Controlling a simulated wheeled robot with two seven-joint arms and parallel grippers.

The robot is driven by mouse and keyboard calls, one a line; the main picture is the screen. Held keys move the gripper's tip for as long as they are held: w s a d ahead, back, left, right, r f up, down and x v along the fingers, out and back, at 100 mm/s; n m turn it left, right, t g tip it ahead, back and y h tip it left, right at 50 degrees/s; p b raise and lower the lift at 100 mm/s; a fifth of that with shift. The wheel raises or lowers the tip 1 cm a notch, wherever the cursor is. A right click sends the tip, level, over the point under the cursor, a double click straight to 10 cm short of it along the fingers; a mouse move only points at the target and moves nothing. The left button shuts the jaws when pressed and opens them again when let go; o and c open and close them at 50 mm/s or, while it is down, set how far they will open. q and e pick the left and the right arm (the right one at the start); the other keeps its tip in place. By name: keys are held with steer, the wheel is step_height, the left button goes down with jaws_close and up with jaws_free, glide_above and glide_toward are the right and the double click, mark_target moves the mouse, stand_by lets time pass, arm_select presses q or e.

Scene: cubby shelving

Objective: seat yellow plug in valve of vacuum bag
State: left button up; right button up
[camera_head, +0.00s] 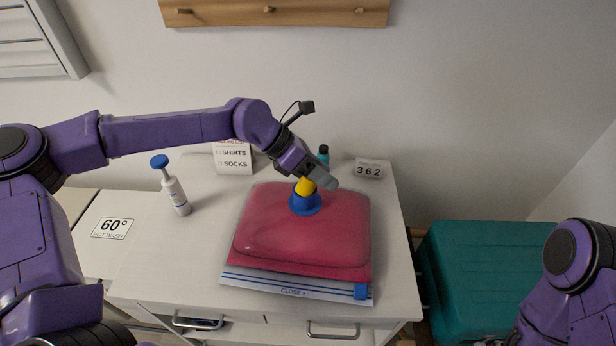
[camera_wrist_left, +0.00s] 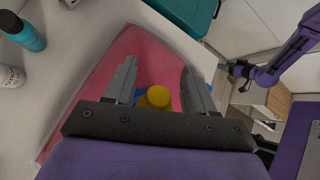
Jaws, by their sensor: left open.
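The red vacuum bag (camera_head: 300,235) lies plump on the white cabinet top, its clear zip edge toward the front. Its blue valve (camera_head: 305,206) stands on the upper side. The yellow plug (camera_head: 304,187) is at the top of the valve; I cannot tell how deep it sits. My left gripper (camera_head: 324,180) is open over it. In the left wrist view the plug (camera_wrist_left: 158,97) shows between the two spread fingers, with blue of the valve (camera_wrist_left: 141,99) beside it. My right arm shows at the right; the end of an arm in the wrist view is too small to read.
A white pump bottle (camera_head: 176,194) with a blue top stands left of the bag. A teal chest (camera_head: 480,275) is right of the cabinet.

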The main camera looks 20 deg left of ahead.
arm_select(q)
steer(key=shift+w+a, duration=0.1)
steer(key=shift+a, duration=0.05)
jaws_close()
steer(key=shift+r, duration=0.1)
steer(key=shift+r, duration=0.35)
steer(key=s+a+r+b, duration=0.2)
steer(key=s+r+b, duration=0.4)
steer(key=s+r, duration=0.6)
steer(key=shift+s, duration=1)
